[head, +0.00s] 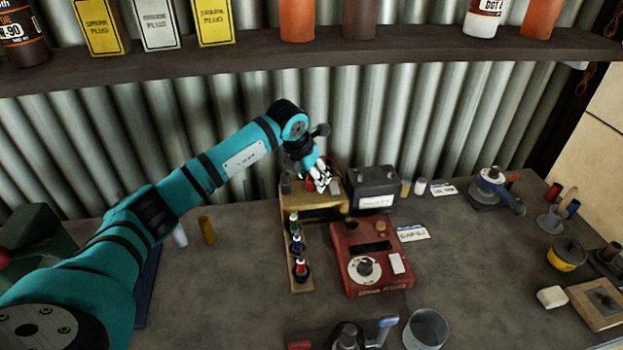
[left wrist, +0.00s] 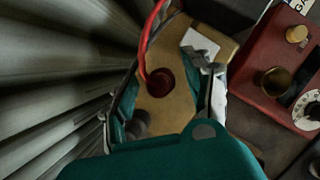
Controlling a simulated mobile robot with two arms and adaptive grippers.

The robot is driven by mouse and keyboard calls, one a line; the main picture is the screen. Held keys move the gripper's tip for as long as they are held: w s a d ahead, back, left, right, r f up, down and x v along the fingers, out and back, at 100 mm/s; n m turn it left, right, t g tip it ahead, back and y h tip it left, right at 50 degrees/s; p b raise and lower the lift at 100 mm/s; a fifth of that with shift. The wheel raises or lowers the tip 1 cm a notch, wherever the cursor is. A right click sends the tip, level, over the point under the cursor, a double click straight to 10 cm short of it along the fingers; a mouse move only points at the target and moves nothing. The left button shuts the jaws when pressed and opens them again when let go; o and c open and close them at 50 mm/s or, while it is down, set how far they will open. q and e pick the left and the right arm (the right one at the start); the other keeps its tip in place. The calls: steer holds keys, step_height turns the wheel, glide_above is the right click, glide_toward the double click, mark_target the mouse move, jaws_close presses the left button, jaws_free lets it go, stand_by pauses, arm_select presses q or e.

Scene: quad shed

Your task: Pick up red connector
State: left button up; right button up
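The red connector (left wrist: 160,81) is a dark red round piece with a red cable rising from it, on a tan block (left wrist: 180,40) in the left wrist view. In the head view the tan block (head: 318,208) stands at the back of the bench, and a bit of red (head: 310,184) shows beside my fingers. My left gripper (head: 319,178) is over this block. In the left wrist view its fingers (left wrist: 168,77) are spread apart, with the connector between them and a gap on each side. I cannot tell its exact height. My right gripper is not in view.
A dark battery-like box (head: 373,190) stands right of the block. A red device with a dial (head: 384,262) and a wooden strip with small bottles (head: 301,286) are in front. The corrugated wall (head: 230,120) is close behind. A shelf (head: 390,57) overhangs.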

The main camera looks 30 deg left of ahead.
arm_select(q)
steer(key=c, duration=1)
steer(key=shift+r, duration=0.1)
steer(key=shift+w+r+b, duration=0.1)
steer(key=shift+r+b, duration=0.35)
steer(key=shift+r, duration=0.1)
step_height(320, 180, up, 2)
steer(key=shift+r+b, duration=0.15)
steer(key=shift+b, duration=0.5)
steer(key=s+d+r+b, duration=0.1)
steer(key=s+d+b, duration=0.3)
steer(key=d, duration=1)
steer(key=shift+s+d+r, duration=0.25)
steer(key=shift+s+d, duration=0.15)
steer(key=shift+s, duration=0.8)
